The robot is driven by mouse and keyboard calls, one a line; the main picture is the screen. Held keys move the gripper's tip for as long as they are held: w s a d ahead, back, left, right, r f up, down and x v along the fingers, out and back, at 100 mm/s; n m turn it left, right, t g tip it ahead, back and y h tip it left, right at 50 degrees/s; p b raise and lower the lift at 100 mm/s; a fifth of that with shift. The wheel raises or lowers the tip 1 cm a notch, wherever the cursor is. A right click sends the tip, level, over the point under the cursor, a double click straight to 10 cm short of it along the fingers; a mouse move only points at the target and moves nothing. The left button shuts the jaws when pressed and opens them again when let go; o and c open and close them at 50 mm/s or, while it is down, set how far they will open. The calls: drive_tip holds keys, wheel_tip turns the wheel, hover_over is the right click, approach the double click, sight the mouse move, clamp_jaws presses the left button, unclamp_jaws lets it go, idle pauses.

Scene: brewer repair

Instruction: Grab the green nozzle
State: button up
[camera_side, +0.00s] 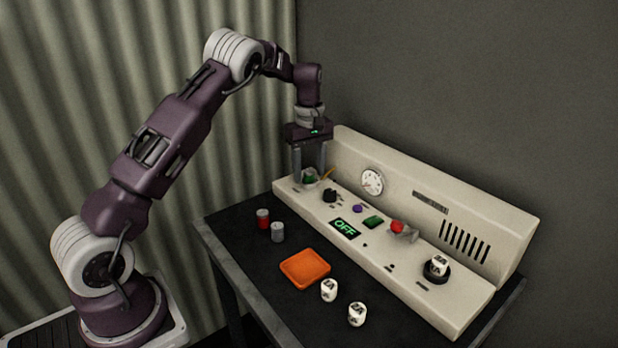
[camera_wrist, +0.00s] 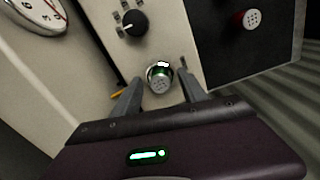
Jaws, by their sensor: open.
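The green nozzle (camera_side: 309,178) sits at the left end of the brewer's sloped panel (camera_side: 400,254). In the wrist view the nozzle (camera_wrist: 159,79) shows a grey, dotted end face with a green band and a metal ring around it. My gripper (camera_side: 310,174) is over that end of the panel, pointing down, its fingers on either side of the nozzle. In the wrist view my gripper (camera_wrist: 165,83) is open, and the nozzle is between the fingertips. Whether a finger touches it I cannot tell.
A yellow lever (camera_side: 328,173) is close beside the gripper. A black knob (camera_side: 329,195) and gauge (camera_side: 372,181) are nearby. A red nozzle (camera_side: 263,218), grey nozzle (camera_side: 278,231), orange tray (camera_side: 305,268) and white cylinders (camera_side: 329,290) are on the black table.

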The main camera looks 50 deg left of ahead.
clamp_jaws()
drive_tip(key=shift+r, duration=0.15)
